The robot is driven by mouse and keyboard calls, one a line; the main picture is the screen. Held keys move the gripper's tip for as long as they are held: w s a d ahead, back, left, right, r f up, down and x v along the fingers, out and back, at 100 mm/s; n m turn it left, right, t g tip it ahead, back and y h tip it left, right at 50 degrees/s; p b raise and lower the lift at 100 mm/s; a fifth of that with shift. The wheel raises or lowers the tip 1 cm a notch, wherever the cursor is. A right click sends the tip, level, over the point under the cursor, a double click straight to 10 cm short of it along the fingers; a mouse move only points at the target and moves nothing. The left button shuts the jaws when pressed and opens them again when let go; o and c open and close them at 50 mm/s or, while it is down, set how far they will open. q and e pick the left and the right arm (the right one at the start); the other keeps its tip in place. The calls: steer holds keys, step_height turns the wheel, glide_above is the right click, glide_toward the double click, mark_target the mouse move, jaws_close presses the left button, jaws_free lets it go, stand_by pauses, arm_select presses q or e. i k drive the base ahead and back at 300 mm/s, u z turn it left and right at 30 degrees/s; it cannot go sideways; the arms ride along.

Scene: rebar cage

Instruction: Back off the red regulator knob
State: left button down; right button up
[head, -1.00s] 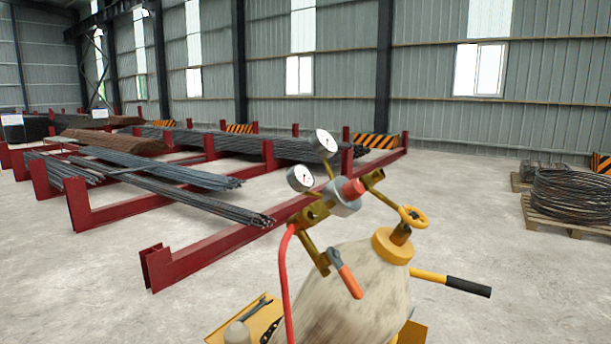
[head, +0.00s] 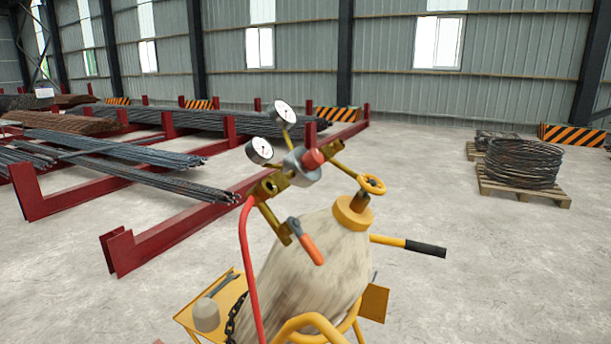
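The red regulator knob (head: 313,159) sticks out of the round grey regulator body (head: 298,166), a little right of the middle of the head view. Two white-faced gauges, an upper one (head: 285,111) and a left one (head: 259,150), stand on the regulator. The regulator is joined by brass fittings to a worn beige gas cylinder (head: 312,262) with a yellow collar and a yellow handwheel (head: 372,184). A red hose (head: 246,270) runs down from the fittings. A lever with an orange handle (head: 311,248) hangs below them. Neither of my grippers is in view.
The cylinder stands in a yellow cart with a black-gripped handle (head: 425,249) and a yellow tray (head: 222,300) holding a wrench. Red racks (head: 160,244) with steel bars lie behind left. Wire coils (head: 522,163) sit on a pallet at right. Open concrete floor lies between.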

mark_target(312, 159)
steer(key=u, duration=2.3)
steer(key=k, duration=0.6)
steer(key=z, duration=1.2)
